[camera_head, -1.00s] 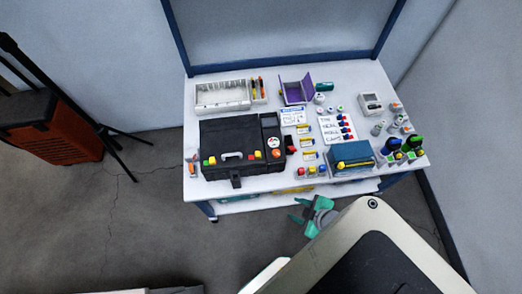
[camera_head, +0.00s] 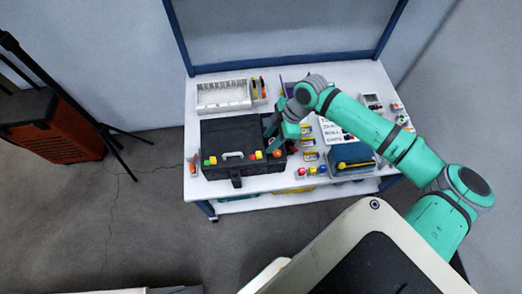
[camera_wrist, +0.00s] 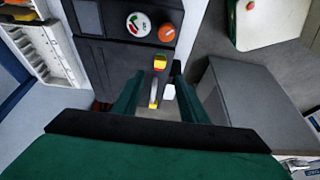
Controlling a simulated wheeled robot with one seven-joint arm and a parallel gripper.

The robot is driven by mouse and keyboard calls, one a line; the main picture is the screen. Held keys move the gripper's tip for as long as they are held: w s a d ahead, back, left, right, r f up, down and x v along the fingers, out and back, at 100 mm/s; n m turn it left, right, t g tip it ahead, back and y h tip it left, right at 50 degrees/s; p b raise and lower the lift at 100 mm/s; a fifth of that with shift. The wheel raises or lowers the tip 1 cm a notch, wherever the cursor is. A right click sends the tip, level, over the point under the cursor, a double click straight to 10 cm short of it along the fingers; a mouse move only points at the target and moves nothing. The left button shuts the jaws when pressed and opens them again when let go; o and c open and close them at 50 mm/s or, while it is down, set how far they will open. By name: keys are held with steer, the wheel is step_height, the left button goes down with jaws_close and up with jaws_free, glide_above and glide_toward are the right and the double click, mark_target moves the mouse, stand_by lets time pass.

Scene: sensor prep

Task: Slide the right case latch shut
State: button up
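The black case (camera_head: 222,130) lies closed at the left of the table. My gripper (camera_head: 271,145) is over the case's right part, close to this latch. In the wrist view my gripper (camera_wrist: 157,74) is open, its fingers on either side of the line of latch and handle. I cannot tell whether it touches anything.
An orange knob (camera_wrist: 167,32) and a round gauge (camera_wrist: 138,24) sit on the panel beside the latch. The left latch (camera_head: 209,160) is on the same front side. A white tray (camera_head: 222,96) stands behind the case. A blue box (camera_head: 350,157) is at the right.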

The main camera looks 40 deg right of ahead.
mark_target(259, 154)
steer(key=x, duration=0.9)
steer(key=shift+d, duration=0.1)
